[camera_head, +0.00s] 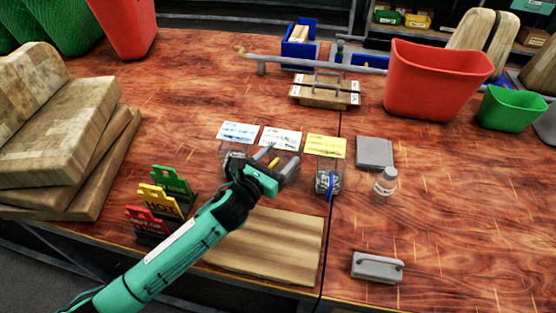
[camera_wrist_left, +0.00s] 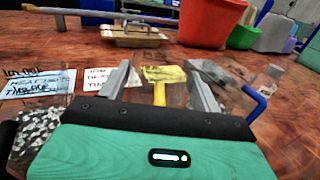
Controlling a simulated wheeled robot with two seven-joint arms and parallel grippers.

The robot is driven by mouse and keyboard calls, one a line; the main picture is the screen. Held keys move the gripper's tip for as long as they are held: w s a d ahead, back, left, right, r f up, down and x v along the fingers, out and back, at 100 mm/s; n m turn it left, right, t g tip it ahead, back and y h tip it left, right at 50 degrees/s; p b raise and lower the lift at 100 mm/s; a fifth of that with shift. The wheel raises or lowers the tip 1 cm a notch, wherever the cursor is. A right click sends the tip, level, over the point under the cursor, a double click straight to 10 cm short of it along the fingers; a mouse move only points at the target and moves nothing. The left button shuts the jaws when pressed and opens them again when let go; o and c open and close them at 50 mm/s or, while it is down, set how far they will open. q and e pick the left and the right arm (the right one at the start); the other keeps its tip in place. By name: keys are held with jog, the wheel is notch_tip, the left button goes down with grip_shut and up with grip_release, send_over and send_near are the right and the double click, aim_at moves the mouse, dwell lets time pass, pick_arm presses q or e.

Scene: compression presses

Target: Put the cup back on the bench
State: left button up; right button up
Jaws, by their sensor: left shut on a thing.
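My left gripper (camera_head: 274,162) is over the bench (camera_head: 190,70), in front of the paper labels. Its fingers (camera_wrist_left: 160,90) stand apart, shut on a clear cup (camera_head: 291,173) that is hard to make out. A yellow handle (camera_wrist_left: 160,93) shows between the fingers; it also shows in the head view (camera_head: 261,154). The gripper hides most of the cup, and I cannot tell whether its base touches the bench. Another clear cup with grey pieces and a blue handle (camera_head: 328,182) stands to the right. A cup with speckled pieces (camera_wrist_left: 35,135) is at the left. My right gripper is not in view.
A wooden board (camera_head: 275,245) lies in front. Coloured signs (camera_head: 165,192) stand left. A small bottle (camera_head: 386,181), grey plate (camera_head: 374,152) and grey handled block (camera_head: 377,267) are right. A wooden mould (camera_head: 325,91) and red bin (camera_head: 435,80) are behind.

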pick_arm(q)
jog(key=shift+f, duration=0.4)
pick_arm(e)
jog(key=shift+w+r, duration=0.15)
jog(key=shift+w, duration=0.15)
pick_arm(q)
jog(key=shift+f, duration=0.2)
jog(key=o, duration=1.4)
jog(key=shift+r, duration=0.1)
jog(key=shift+r, duration=0.1)
